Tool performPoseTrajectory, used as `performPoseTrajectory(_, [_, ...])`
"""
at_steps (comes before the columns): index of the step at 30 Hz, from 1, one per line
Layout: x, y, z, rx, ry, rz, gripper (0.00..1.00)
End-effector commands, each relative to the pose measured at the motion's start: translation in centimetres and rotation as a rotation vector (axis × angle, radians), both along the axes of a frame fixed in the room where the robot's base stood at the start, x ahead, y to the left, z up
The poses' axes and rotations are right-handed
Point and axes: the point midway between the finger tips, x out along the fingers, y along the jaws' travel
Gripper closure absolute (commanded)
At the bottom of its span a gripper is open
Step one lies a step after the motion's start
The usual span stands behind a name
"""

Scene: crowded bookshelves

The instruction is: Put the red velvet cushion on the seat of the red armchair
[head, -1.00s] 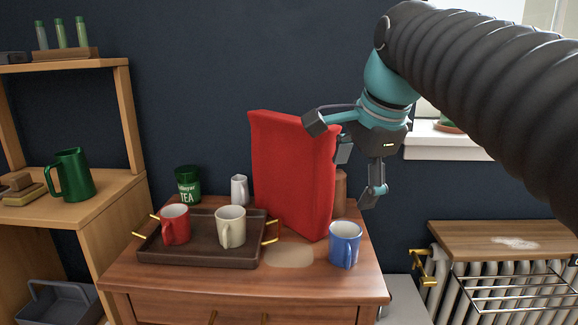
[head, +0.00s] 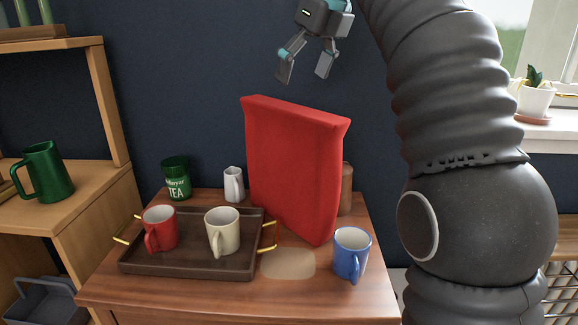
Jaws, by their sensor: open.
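The red velvet cushion (head: 293,165) stands upright on the wooden cabinet top (head: 335,295), behind the blue mug and to the right of the tray. My gripper (head: 305,76) is open and empty, above the cushion's top edge and apart from it, with its fingers pointing down. My dark arm fills the right side of the view. The red armchair is not in view.
A dark tray (head: 190,265) holds a red mug (head: 160,230) and a cream mug (head: 222,233). A blue mug (head: 350,254), white jug (head: 233,184), green tea tin (head: 176,180) and brown cylinder (head: 346,190) stand near the cushion. Shelves with a green pitcher (head: 44,175) are left.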

Motion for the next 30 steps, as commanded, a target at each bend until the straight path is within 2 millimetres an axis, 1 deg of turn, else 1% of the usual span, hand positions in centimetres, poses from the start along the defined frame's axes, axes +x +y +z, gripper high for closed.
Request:
performPoseTrajectory(4, [0.3,0.4,-1.5,-0.002,0.001,0.003,0.1])
performPoseTrajectory(12, [1.4,1.3,-5.0,-0.001,0.0,0.001,0.1])
performPoseTrajectory(15, [1.7,1.5,-6.0,-0.002,0.0,0.001,0.1])
performPoseTrajectory(20, [2.0,1.7,-6.8,-0.001,-0.001,0.001,0.1])
performPoseTrajectory(23, [2.3,1.8,-7.6,-0.001,-0.001,0.001,0.1])
performPoseTrajectory(30, [3.3,2.4,-10.8,-0.002,-0.001,0.002,0.1])
